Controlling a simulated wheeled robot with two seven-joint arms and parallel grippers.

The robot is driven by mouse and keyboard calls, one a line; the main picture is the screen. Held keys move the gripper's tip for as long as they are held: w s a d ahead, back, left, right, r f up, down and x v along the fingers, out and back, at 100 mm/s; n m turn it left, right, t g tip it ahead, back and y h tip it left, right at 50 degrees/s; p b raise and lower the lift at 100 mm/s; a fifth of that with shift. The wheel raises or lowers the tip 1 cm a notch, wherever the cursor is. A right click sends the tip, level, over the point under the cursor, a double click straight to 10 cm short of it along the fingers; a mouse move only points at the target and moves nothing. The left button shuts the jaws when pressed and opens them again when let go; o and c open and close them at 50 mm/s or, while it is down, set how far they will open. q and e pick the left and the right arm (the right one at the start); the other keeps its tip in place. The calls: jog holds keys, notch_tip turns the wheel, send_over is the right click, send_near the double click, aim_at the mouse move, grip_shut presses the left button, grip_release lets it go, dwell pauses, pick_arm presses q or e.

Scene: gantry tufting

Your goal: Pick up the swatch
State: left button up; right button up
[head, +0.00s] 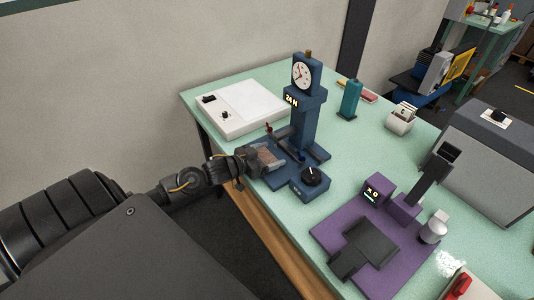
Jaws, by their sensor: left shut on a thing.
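The swatch (266,158) is a small brownish ribbed piece at the front left of the blue gauge stand (305,120). My left gripper (258,161) reaches in from the left and is shut on the swatch at the stand's base. Its fingers partly hide the swatch, and I cannot tell whether the swatch still touches the base. My right gripper is not in view.
The stand has a dial on top and a black knob (311,175) in front. A white box (240,107) stands behind left. A purple device (375,240) is at front right and a grey machine (490,160) at right. A teal bottle (350,99) stands behind.

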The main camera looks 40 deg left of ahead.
pick_arm(q)
notch_tip(320, 180, up, 3)
jog(key=shift+f+b, duration=0.1)
jog(key=shift+b, duration=0.4)
jog(key=s+r, duration=0.1)
jog(key=r, duration=0.1)
jog(key=s+d+r, duration=0.2)
jog(key=s+r, duration=0.1)
jog(key=shift+d+r, duration=0.1)
jog(key=shift+r, duration=0.2)
jog(key=s+d+r+p, duration=0.2)
jog(key=s+d+r, duration=0.25)
jog(key=s, duration=0.35)
jog(key=w+d+f+m+g+h, duration=0.1)
jog(key=w+d+f+m+h, duration=0.15)
jog(key=d, duration=0.75)
jog(key=s+a+r+n+y, duration=0.1)
jog(key=a, duration=0.4)
jog(key=s+a+r+n+y, duration=0.1)
jog(key=a, duration=0.4)
jog(key=shift+s+r+t, duration=0.25)
jog(key=shift+s+t, duration=0.05)
jog(key=shift+t, duration=0.1)
